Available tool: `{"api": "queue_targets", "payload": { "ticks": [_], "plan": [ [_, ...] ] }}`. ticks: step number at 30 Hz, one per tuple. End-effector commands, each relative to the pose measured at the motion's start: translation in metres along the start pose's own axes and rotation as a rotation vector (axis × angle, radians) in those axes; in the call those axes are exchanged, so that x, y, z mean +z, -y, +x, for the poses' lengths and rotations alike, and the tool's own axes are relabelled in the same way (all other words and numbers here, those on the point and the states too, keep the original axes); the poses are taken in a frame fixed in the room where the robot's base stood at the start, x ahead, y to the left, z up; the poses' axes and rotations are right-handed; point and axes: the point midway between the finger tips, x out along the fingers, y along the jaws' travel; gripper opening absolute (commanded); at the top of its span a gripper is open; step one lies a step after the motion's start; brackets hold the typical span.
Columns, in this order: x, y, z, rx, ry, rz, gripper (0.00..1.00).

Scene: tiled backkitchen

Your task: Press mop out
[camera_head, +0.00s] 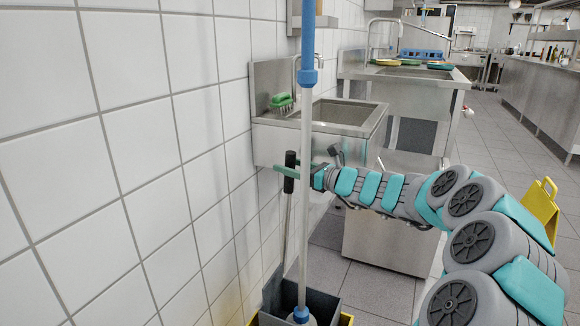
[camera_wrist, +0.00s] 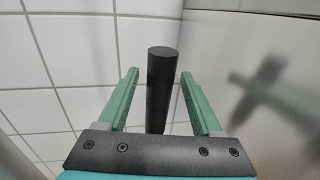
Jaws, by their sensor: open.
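The mop (camera_head: 306,130) stands upright in front of me, a pale pole with blue grips. Its lower end, with a blue collar, reaches into a grey wringer (camera_head: 330,300) at the bottom of the head view; the mop head is hidden. A thin metal lever with a black handle (camera_head: 290,158) rises from the wringer. My gripper (camera_head: 288,170) is at this handle, behind the mop pole. In the wrist view the handle (camera_wrist: 162,80) stands between the two green fingers of my gripper (camera_wrist: 159,75). The fingers are open, with gaps on both sides of it.
A tiled wall (camera_head: 150,150) runs close along the left. A steel hand sink (camera_head: 335,112) with a green brush (camera_head: 282,100) is beyond the lever. A yellow floor sign (camera_head: 541,205) stands behind my arm at the right. The floor beyond is mostly clear.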

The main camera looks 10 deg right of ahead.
Motion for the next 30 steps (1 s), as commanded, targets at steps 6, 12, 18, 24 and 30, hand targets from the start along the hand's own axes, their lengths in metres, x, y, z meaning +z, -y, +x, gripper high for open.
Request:
{"api": "queue_targets", "payload": {
  "ticks": [6, 12, 18, 24, 30],
  "plan": [
    [0.0002, -0.0001, -0.0002, 0.0, 0.0, 0.0, 0.62],
    [0.0001, -0.0002, -0.0003, 0.0, 0.0, 0.0, 0.4],
    [0.0002, -0.0002, -0.0004, 0.0, 0.0, 0.0, 0.17],
    [0.0002, -0.0002, -0.0004, 0.0, 0.0, 0.0, 0.0],
    [0.0003, -0.0002, -0.0004, 0.0, 0.0, -0.001, 0.0]
  ]
}}
